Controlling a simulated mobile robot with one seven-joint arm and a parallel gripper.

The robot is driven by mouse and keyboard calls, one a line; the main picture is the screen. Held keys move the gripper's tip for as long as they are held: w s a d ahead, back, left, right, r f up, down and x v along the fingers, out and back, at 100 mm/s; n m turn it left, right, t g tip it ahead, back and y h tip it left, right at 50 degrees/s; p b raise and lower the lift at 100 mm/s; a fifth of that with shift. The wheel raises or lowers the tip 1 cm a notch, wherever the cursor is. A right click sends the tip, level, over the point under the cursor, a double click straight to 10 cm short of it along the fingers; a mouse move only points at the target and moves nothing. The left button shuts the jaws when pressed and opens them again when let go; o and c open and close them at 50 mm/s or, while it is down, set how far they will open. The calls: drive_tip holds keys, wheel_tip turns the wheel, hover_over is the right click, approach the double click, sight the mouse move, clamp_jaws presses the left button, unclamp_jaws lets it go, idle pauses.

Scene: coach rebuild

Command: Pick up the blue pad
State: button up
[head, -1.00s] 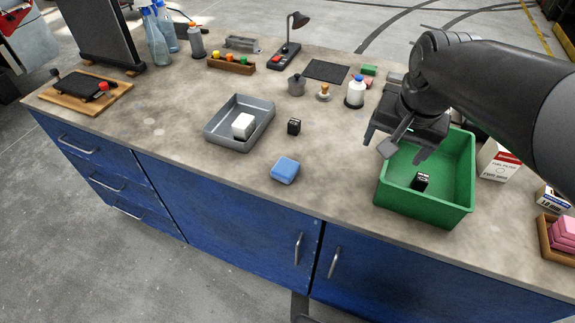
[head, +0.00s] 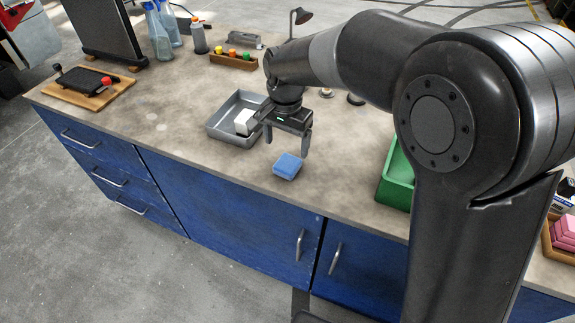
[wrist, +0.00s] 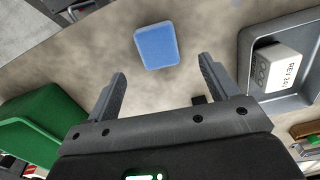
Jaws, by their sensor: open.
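The blue pad (head: 287,166) lies flat on the worktop near its front edge. In the wrist view the blue pad (wrist: 157,46) lies ahead of the fingertips, roughly centred between them. My gripper (head: 288,141) hangs above the worktop just behind the pad. It also shows in the wrist view (wrist: 163,76), with its two fingers wide apart and nothing between them. The pad is apart from both fingers.
A grey tray (head: 220,133) with a white block (head: 243,121) stands left of my gripper. A green bin (head: 396,182) is at the right, partly hidden by my arm. The worktop (head: 215,168) left of the pad is clear.

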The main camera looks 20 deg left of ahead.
sight(287, 163)
wheel_tip(287, 163, down, 8)
drive_tip(key=shift+d+r, duration=0.15)
drive_tip(key=shift+r, duration=0.05)
drive_tip(key=shift+c, duration=0.2)
drive_tip(key=c, duration=1)
drive_tip(key=shift+r, duration=0.15)
